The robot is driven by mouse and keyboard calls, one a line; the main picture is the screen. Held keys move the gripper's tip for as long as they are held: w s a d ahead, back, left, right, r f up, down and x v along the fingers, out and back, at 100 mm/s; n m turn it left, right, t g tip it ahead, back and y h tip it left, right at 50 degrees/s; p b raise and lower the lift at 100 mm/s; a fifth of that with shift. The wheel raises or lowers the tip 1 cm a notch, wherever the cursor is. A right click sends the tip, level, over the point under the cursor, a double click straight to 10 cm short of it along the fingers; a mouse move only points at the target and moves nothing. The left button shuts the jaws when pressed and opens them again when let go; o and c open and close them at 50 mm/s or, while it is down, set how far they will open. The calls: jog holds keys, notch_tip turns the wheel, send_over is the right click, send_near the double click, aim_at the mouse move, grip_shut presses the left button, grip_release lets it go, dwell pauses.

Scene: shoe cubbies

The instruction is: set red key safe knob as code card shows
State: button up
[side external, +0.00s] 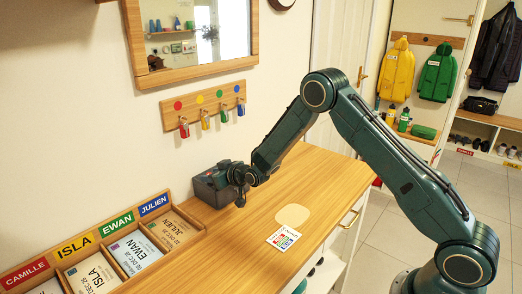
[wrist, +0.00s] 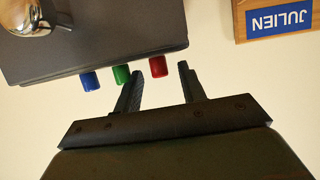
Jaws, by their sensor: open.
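The key safe (side external: 212,184) is a dark grey box on the wooden counter against the wall. In the wrist view the key safe (wrist: 110,45) has a blue knob (wrist: 90,81), a green knob (wrist: 121,74) and a red knob (wrist: 158,66) along one edge. My gripper (wrist: 158,78) is open, with the red knob between its fingertips and a gap on both sides. One fingertip is close to the green knob. In the side view my gripper (side external: 240,196) is at the safe and hides the knobs. The code card (side external: 284,238) lies on the counter with coloured marks too small to read.
A name tray (side external: 128,242) with labelled compartments stands left of the safe. Its JULIEN end also shows in the wrist view (wrist: 280,20). A key rack (side external: 205,103) with hanging keys is on the wall above. The counter right of the card is clear.

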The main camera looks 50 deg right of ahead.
jog(key=shift+w+f, duration=0.15)
jog(key=shift+w, duration=0.15)
grip_shut()
jog(key=shift+a+m+h, duration=0.15)
jog(key=shift+m+h, duration=0.45)
jog(key=shift+h, duration=0.4)
jog(key=shift+w+a+m+g+h, duration=0.1)
jog(key=shift+m+g+h, duration=0.2)
jog(key=shift+m+h, duration=0.55)
jog(key=shift+s+a+m+g+h, duration=0.15)
jog(key=shift+m+g+h, duration=0.15)
jog(key=shift+m+h, duration=0.5)
jog(key=shift+w+a+m+g+h, duration=0.15)
jog(key=shift+m+g+h, duration=0.15)
jog(key=shift+m+h, duration=0.5)
jog(key=shift+w+a+m+g+h, duration=0.1)
jog(key=shift+w+m+g+h, duration=0.05)
jog(key=shift+m+g+h, duration=1.4)
jog(key=shift+w+m+g+h, duration=0.15)
jog(key=shift+m+g+h, duration=1.1)
jog(key=shift+m, duration=0.55)
